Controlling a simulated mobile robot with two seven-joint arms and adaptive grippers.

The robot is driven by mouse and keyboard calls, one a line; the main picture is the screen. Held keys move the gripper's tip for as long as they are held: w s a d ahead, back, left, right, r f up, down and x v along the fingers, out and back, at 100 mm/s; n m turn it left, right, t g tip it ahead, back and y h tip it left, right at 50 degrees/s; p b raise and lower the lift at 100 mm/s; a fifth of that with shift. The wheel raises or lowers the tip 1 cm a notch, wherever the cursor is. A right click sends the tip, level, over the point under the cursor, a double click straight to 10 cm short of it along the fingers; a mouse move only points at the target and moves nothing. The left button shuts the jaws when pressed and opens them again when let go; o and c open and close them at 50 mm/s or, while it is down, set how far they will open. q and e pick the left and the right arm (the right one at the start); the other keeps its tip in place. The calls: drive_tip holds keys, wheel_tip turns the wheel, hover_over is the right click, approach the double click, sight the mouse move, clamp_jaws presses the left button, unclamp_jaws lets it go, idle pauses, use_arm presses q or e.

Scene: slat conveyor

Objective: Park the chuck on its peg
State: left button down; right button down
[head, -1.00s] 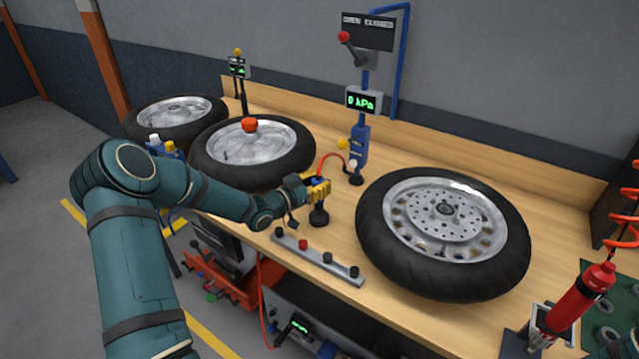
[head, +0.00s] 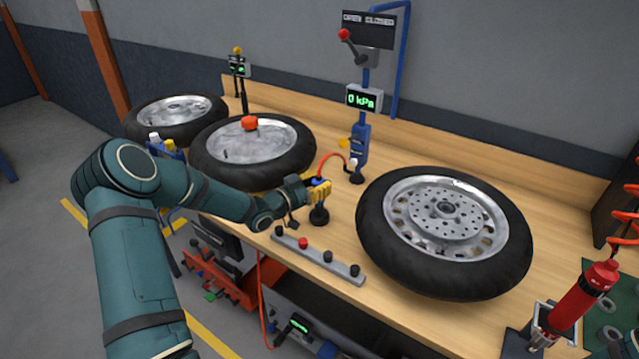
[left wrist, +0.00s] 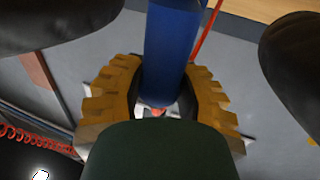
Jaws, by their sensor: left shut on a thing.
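My left gripper (head: 319,192) has yellow fingers and is shut on the chuck, whose small blue part (head: 318,182) shows above the fingers. A red hose (head: 333,159) arches from the chuck to the blue post. In the left wrist view a blue cylinder (left wrist: 172,45) stands between the yellow fingers (left wrist: 160,95). A black round-footed piece (head: 319,215) shows directly below the gripper; I cannot tell whether it is part of the chuck or stands on the bench. A yellow knob (head: 343,143) sits beside the blue post (head: 360,145); I cannot tell which part is the peg. My right gripper is not in view.
A large wheel (head: 445,230) lies right of the gripper, another wheel (head: 252,150) behind left. A grey bar with black and red knobs (head: 318,257) lies along the bench's front edge. The gauge (head: 364,99) reads 0 kPa.

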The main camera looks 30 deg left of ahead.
use_arm(q)
drive_tip(key=shift+f+b, duration=0.35)
drive_tip(key=shift+f, duration=0.15)
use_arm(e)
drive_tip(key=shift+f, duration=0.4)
use_arm(q)
drive_tip(key=c, duration=0.6)
unclamp_jaws()
drive_tip(key=shift+r, duration=0.3)
drive_tip(key=shift+r+p, duration=1.7)
drive_tip(key=shift+r, duration=1.05)
drive_tip(key=shift+r+p, duration=1.45)
drive_tip(key=shift+r, duration=1.05)
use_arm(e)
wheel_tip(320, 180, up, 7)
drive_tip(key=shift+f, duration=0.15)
